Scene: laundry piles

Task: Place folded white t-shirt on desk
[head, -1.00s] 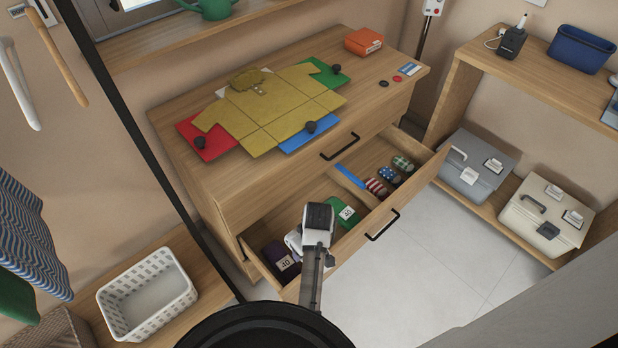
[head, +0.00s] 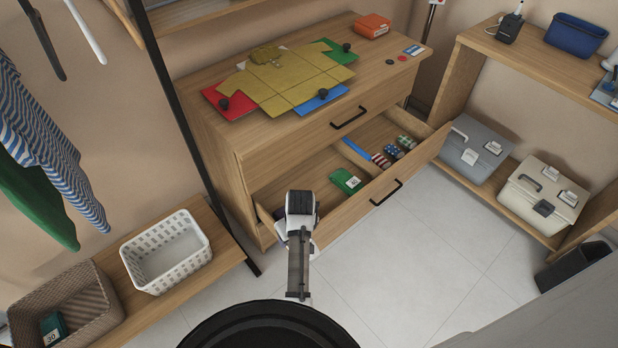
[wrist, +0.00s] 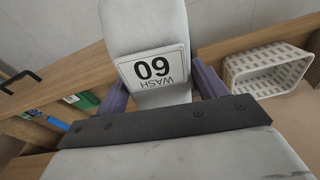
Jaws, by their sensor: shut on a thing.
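The wooden top (head: 218,137) of the drawer unit holds a yellow shirt (head: 285,80) spread on a coloured folding board.
The drawer holds a green folded item (head: 346,181) and several rolled socks (head: 393,152). A white basket (head: 207,243) stands on a low shelf at left. A wooden shelf unit (head: 560,75) with a blue bin (head: 577,35) is at right. Floor in front is clear.

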